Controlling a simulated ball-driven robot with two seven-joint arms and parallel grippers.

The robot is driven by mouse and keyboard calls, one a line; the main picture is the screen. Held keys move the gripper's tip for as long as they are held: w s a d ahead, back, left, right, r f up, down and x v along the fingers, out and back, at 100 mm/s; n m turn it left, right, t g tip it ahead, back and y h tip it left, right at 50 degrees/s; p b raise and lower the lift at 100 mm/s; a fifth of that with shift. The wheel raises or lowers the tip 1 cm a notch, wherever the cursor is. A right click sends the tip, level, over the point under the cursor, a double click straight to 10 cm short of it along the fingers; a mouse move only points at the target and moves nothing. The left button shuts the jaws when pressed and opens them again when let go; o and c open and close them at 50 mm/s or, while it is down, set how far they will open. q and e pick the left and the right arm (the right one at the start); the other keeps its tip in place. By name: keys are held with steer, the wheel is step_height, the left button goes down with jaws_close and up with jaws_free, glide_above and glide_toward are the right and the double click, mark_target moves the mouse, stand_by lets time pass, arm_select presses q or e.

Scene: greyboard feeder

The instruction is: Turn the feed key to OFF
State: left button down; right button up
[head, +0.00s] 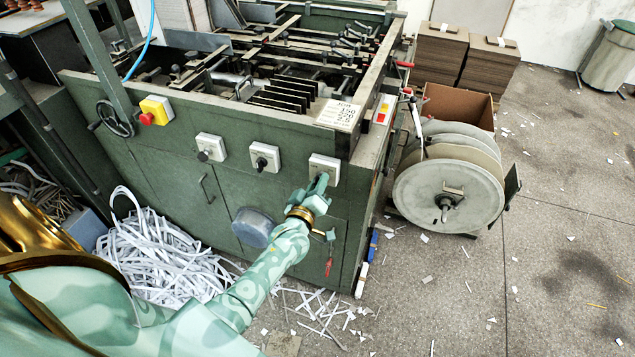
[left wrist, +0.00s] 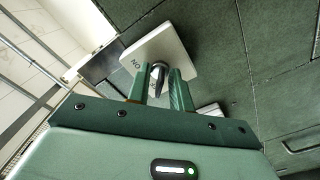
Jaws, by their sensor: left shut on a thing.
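The feed key (left wrist: 157,72) is a dark knob on a white switch plate (left wrist: 167,42). An upside-down ON label shows at the plate's left in the left wrist view. In the head view this is the rightmost plate (head: 325,164) on the green machine's front; my gripper hides its knob there. My left gripper (head: 319,184) reaches it from below. In the left wrist view its two fingers (left wrist: 159,88) are shut on the key, one on each side. The key's exact angle is hard to tell. My right gripper is not in view.
Two similar plates with black knobs (head: 264,158) (head: 210,148) and a red button on yellow (head: 153,111) sit to the left. A blue-grey round cover (head: 252,228) and a red tag (head: 328,268) are near my arm. A large reel (head: 447,197) stands right; paper strips (head: 160,258) lie left.

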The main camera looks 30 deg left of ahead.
arm_select(q)
steer(key=shift+f, duration=0.1)
stand_by(0.4)
steer(key=c, duration=1.6)
jaws_free()
steer(key=p+v, duration=0.3)
steer(key=v, duration=1.3)
steer(key=shift+s, duration=0.2)
